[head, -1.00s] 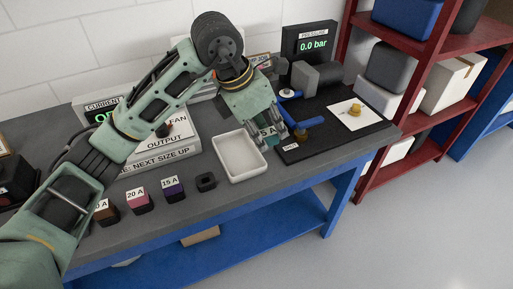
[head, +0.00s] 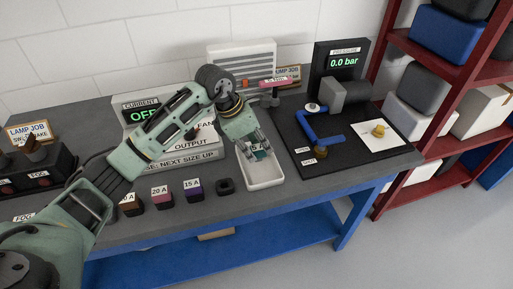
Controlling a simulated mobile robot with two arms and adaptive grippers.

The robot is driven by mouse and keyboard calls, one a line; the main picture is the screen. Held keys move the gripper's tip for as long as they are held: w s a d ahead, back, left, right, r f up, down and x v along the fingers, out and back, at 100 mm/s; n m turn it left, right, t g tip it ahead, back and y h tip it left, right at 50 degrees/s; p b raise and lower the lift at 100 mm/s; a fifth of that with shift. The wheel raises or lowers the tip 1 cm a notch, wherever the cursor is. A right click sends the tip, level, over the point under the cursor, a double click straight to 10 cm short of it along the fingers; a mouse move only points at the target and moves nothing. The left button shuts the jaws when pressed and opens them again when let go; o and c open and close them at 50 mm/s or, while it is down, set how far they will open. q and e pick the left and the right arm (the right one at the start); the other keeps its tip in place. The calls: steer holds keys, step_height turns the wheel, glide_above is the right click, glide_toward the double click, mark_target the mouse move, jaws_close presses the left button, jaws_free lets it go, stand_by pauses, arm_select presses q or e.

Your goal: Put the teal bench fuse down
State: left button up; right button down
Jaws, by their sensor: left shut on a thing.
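My left gripper (head: 258,150) reaches down over the white tray (head: 265,181) on the bench. It is shut on the teal bench fuse (head: 261,155), which shows between the fingers above or inside the back part of the tray. I cannot tell whether the fuse touches the tray floor. The fuse's label is not readable here. My right gripper is not in the view.
A row of fuse blocks stands left of the tray: brown (head: 132,207), pink 20 A (head: 161,200), purple 15 A (head: 193,194) and an empty black holder (head: 226,186). A black board (head: 350,150) with blue pipes lies to the right.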

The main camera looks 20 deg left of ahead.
arm_select(q)
steer(key=shift+f, duration=1.3)
steer(key=o, duration=1)
steer(key=shift+c, duration=0.2)
steer(key=shift+o, duration=0.5)
steer(key=shift+r, duration=0.2)
steer(key=shift+a+r, duration=0.1)
steer(key=shift+r, duration=0.2)
steer(key=b+v, duration=0.2)
steer(key=v, duration=0.9)
steer(key=shift+s, duration=0.2)
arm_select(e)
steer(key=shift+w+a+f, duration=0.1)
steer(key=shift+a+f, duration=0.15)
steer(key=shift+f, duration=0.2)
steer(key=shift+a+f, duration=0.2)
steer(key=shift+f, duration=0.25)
